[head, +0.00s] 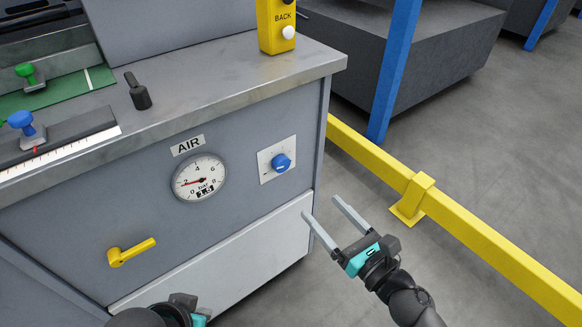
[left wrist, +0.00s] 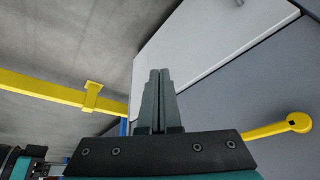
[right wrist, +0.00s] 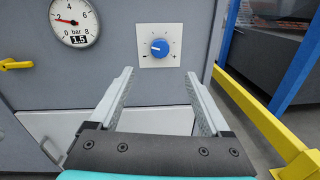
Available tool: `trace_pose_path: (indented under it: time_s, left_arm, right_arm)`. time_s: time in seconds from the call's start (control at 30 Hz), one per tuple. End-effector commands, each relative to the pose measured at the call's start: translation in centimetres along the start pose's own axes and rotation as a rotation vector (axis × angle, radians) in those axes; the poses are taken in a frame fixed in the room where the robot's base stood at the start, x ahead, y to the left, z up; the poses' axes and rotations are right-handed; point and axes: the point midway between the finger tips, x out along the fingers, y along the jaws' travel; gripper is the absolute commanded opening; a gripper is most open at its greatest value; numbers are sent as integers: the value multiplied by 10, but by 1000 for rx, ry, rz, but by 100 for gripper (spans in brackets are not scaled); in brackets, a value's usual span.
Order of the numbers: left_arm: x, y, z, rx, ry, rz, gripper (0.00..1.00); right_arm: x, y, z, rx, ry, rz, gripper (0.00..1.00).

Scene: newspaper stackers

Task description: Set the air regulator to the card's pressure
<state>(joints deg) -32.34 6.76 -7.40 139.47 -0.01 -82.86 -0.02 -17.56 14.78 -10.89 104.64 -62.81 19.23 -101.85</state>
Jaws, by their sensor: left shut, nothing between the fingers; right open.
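The blue regulator knob (head: 280,162) sits on a square white plate on the grey cabinet front, right of the gauge. It also shows in the right wrist view (right wrist: 159,47), with a white mark on its left side. The round pressure gauge (head: 200,178) is under the AIR label; its needle points left, near 2 bar. Its small display reads 1.5 in the right wrist view (right wrist: 78,39). My right gripper (head: 320,206) is open and empty, below and right of the knob, apart from it. My left gripper (left wrist: 160,72) is shut and empty, low before the cabinet. I see no pressure card.
A yellow lever handle (head: 132,252) sticks out below the gauge. A yellow rail (head: 470,230) and blue post (head: 395,65) stand to the right. The worktop carries a black lever (head: 138,92) and a yellow BACK button box (head: 276,25). The space before the knob is clear.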

Motion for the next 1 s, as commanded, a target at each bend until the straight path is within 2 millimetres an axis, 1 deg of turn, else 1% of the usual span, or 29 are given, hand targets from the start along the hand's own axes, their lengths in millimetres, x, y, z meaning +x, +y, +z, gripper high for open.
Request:
trace_pose_path:
  time_s: [0.17,0.5,0.8,1.0]
  left_arm:
    - [-2,0,-1,0,3,0,0]
    - [-7,0,-3,-1,16,0,0]
    - [4,10,-14,11,110,25,0]
    - [10,17,-22,15,174,43,0]
  right_arm:
    - [23,0,1,2,-2,0,81]
    - [77,0,0,5,-1,-1,81]
    - [122,-1,-1,6,0,-2,81]
    - [141,0,-1,6,1,-1,81]
